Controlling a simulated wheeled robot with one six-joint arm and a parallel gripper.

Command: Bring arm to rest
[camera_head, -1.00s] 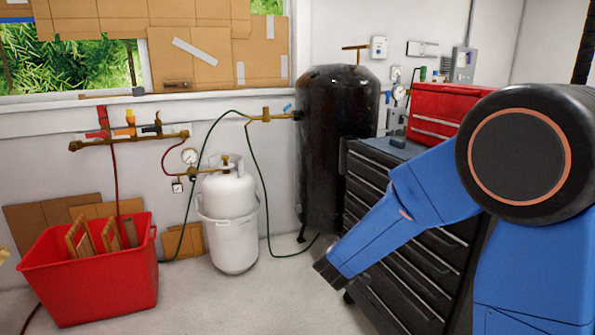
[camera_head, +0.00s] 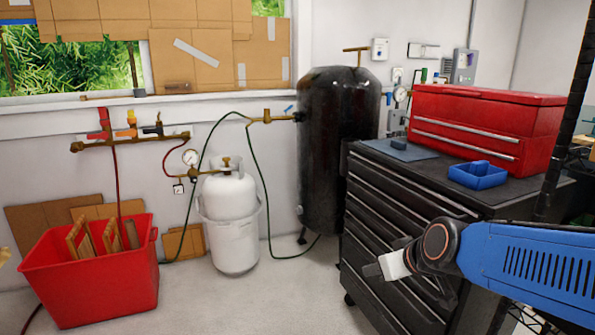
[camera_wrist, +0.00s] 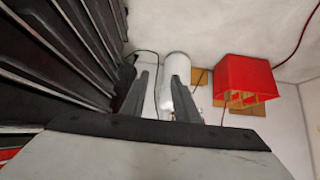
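My arm reaches in from the right in the head view, its blue link low in front of the black tool cabinet (camera_head: 400,225). My gripper (camera_head: 370,270) is at the arm's left end, in front of the cabinet's drawers and pointing left. In the wrist view my gripper (camera_wrist: 160,92) shows two grey fingers standing apart with nothing between them, so it is open and empty. No glass rods can be made out in either view.
A red toolbox (camera_head: 490,125) and a blue tray (camera_head: 478,175) stand on the cabinet. A black tank (camera_head: 335,150), a white gas cylinder (camera_head: 230,210) and a red bin (camera_head: 95,285) stand along the wall. The floor (camera_head: 290,300) in front is clear.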

